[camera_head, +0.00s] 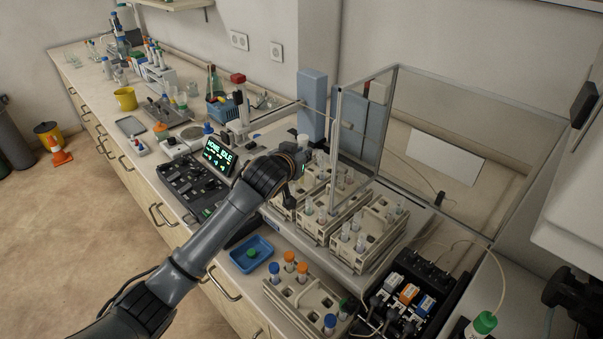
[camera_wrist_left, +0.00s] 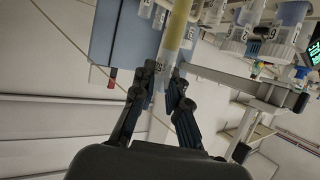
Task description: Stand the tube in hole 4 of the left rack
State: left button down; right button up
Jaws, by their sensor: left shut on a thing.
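My left gripper (camera_head: 297,168) is over the back left part of the sampler deck, at the left rack (camera_head: 282,209). In the left wrist view its fingers (camera_wrist_left: 164,82) are shut on a tube (camera_wrist_left: 178,32) with a yellowish body. The tube runs up out of the top of that view, so its far end is hidden. In the head view the wrist covers the tube and part of the left rack, so I cannot tell whether the tube is in a hole. Hole numbers are not readable. My right gripper is not in view.
The middle rack (camera_head: 318,231) and right rack (camera_head: 364,259) hold several clear tubes. A clear-panelled frame (camera_head: 337,150) stands close to the right of the gripper. A front rack (camera_head: 296,309) holds capped tubes beside a blue tray (camera_head: 240,262). A lit screen (camera_head: 219,155) is to the left.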

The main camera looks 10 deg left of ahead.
aim_at(300, 182)
pick_arm(q)
jog(key=shift+h, duration=0.4)
notch_tip(300, 182, down, 6)
jog(key=b, duration=0.4)
jog(key=shift+f, duration=0.4)
jog(key=shift+f+b, duration=0.5)
jog(key=shift+f, duration=0.1)
jog(key=shift+s+f, duration=0.15)
jog(key=shift+f, duration=0.15)
jog(key=shift+f, duration=0.25)
jog(key=c, duration=1.3)
grip_release()
